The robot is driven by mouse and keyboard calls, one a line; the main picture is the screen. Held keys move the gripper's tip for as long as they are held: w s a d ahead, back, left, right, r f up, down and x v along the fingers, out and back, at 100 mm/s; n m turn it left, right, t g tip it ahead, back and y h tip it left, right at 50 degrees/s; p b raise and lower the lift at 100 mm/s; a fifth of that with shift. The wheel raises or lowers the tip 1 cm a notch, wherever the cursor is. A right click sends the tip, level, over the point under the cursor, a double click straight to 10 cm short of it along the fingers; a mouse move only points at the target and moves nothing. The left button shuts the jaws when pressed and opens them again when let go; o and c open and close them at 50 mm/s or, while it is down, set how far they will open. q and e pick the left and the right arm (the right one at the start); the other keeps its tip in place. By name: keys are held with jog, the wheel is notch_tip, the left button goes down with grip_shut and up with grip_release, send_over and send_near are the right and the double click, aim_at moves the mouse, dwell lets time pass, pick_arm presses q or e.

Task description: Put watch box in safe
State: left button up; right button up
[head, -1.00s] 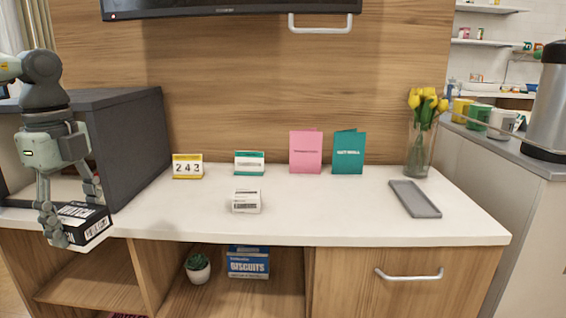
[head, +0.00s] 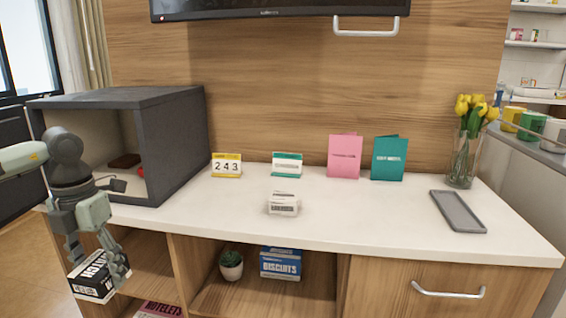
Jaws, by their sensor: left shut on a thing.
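The watch box (head: 94,278), black and white with lettering on it, is held in my left gripper (head: 98,265) at the lower left of the head view. The gripper is shut on it, with a finger on each side. The box is tilted and hangs in front of the cabinet, below the countertop's level. The dark grey safe (head: 178,150) stands on the left end of the countertop, open at the front. Inside it a brown item (head: 125,160) and a small red item (head: 141,172) show. My left arm hides part of the opening. My right gripper is not in view.
On the white countertop (head: 350,215) stand a calendar (head: 227,166), a teal-and-white box (head: 287,165), a small white box (head: 283,203), two cards (head: 345,157), a grey tray (head: 458,211) and a vase of tulips (head: 463,150). Open shelves hold a plant (head: 231,265) and a biscuits box (head: 281,263).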

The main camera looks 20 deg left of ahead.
pick_arm(q)
jog(key=w+d+f+m, duration=0.25)
jog(key=d+m, duration=0.35)
jog(key=m, duration=0.3)
jog(key=w+d+f+m, duration=0.1)
jog(key=d+f+m, duration=0.3)
jog(key=d+m, duration=0.3)
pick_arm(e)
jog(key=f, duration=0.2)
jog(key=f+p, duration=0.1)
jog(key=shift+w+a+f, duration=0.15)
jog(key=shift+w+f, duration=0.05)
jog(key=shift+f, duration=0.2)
pick_arm(q)
jog(key=w+d+r+m, duration=0.1)
jog(key=w+d+m, duration=0.1)
jog(key=d+m, duration=0.4)
jog(key=w+d+m, duration=0.2)
jog(key=d+m, duration=0.5)
jog(key=m, duration=0.8)
jog(key=shift+w+d+r+m, duration=0.25)
jog(key=shift+d+r+m, duration=0.05)
jog(key=shift+r, duration=0.05)
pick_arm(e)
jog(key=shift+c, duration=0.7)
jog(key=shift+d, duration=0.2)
